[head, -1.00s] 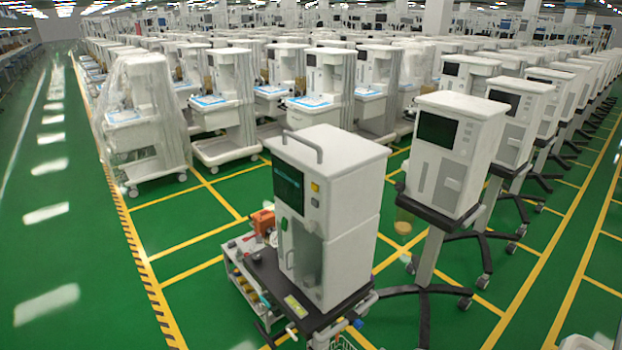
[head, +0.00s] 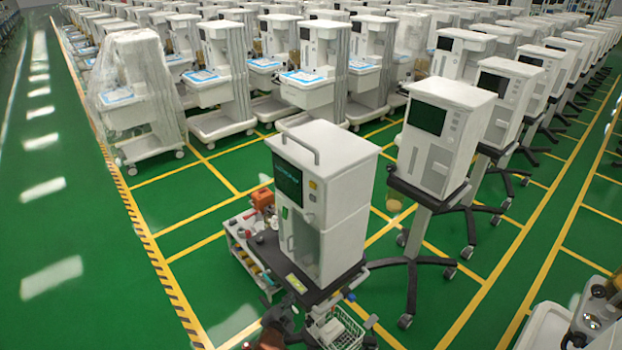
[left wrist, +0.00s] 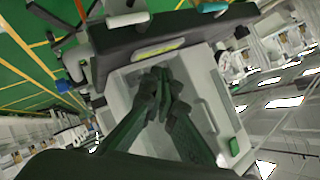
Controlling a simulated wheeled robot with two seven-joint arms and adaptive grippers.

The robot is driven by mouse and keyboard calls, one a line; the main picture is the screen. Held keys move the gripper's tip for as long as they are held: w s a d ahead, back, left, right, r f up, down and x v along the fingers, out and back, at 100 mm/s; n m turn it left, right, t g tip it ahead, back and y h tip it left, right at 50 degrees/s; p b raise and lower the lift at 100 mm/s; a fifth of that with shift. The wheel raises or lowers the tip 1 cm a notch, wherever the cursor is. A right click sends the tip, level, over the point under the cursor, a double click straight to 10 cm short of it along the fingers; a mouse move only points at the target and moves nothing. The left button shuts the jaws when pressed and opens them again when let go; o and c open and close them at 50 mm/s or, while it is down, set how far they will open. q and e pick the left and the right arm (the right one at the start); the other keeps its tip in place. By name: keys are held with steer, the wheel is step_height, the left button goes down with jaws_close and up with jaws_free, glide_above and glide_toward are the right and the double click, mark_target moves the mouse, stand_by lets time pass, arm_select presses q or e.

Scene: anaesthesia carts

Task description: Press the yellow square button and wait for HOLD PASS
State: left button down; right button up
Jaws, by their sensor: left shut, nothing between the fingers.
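The white machine (head: 338,175) stands on a dark-topped cart in the head view. Its front carries a dark screen (head: 287,178), and a small yellow square button (head: 313,185) sits right of the screen. A green patch is on the front below the screen. My left gripper (head: 283,320) shows dark and low at the bottom edge of the head view, below the button and apart from it. In the left wrist view its dark fingers (left wrist: 160,82) are shut and empty, over a pale machine panel. The yellow button cannot be made out there. My right gripper is not seen.
A wire basket (head: 345,330) hangs at the cart's front. Another white machine on a stand (head: 440,140) is close on the right. Green floor lies open at left.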

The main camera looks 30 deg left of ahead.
mark_target(313, 185)
arm_select(q)
step_height(313, 185, up, 43)
steer(key=w+a+m+t+y+p, duration=0.1)
steer(key=a+t+y+p, duration=0.1)
steer(key=t+y+p, duration=0.2)
steer(key=t+p, duration=0.2)
steer(key=shift+f+m+t, duration=0.15)
steer(key=shift+m+t, duration=0.15)
steer(key=shift+m, duration=0.1)
steer(key=shift+w, duration=0.15)
steer(key=w+d+b, duration=0.2)
steer(key=w+d, duration=0.1)
steer(key=w, duration=0.5)
steer(key=shift+d+b, duration=0.15)
steer(key=shift+b, duration=0.25)
steer(key=shift+w, duration=0.15)
